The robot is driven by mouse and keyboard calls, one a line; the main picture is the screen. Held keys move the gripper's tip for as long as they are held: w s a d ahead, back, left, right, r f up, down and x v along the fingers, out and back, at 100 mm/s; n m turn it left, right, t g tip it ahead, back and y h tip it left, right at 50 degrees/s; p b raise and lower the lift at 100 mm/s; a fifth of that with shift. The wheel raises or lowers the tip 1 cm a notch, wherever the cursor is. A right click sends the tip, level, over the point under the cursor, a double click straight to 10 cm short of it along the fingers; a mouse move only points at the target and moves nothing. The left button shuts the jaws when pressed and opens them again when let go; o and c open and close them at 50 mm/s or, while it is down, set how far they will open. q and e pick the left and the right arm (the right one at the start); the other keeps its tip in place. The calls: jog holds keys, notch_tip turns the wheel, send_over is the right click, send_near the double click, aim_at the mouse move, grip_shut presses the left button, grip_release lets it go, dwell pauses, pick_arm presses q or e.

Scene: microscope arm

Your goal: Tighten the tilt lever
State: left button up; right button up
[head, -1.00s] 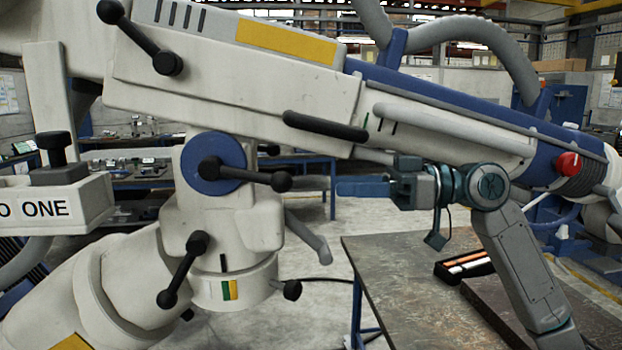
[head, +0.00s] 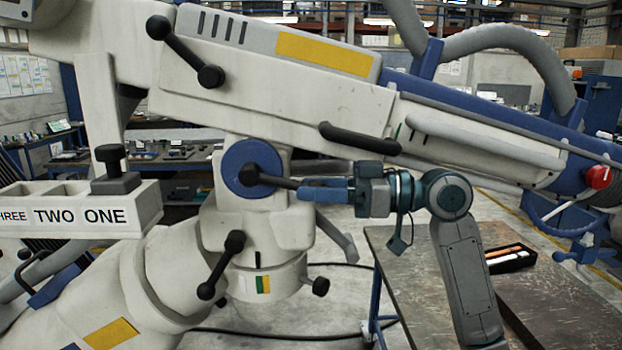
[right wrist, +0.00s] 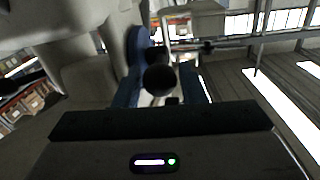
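A lever (head: 275,181) with a dark handle sticks out to the right from a blue round hub (head: 241,168) on the white microscope arm's joint. My right gripper (head: 303,190) is at the lever's outer end, coming from the right, and hides its ball knob in the head view. In the right wrist view the dark round knob (right wrist: 159,80) sits between my two blue fingers, with gaps visible beside it, so the gripper looks open around it. My left gripper is not in view.
Other dark levers sit on the upper arm (head: 186,52) and below the hub (head: 221,265). A tray marked TWO ONE (head: 150,207) holds a dark knob at left. A metal table (head: 410,290) with a small dark box (head: 509,258) stands at right.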

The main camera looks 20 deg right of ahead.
jog(key=shift+w+a, duration=0.2)
jog(key=shift+a, duration=0.2)
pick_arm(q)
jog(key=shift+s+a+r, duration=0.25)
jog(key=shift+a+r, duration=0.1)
pick_arm(e)
jog(key=shift+a, duration=0.1)
